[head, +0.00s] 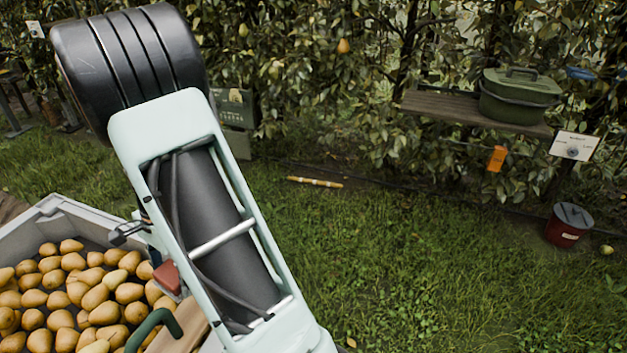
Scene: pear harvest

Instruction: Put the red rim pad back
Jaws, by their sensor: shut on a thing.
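The red rim pad (168,277) shows at the left edge of my arm, beside the pears and close to the right side of the grey crate (62,204). My arm hides part of it. My gripper (132,232) shows only in part, as dark links beside the arm, just above and left of the pad. It is shut on the red rim pad; the fingertips are mostly hidden. I cannot tell whether the pad touches the crate rim.
Several pears (88,298) fill the crate. A green curved handle (155,326) stands near its front right. A wooden shelf (455,112) holds a green lidded box (520,97). A red bucket (568,226) stands on the right. Open grass lies between.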

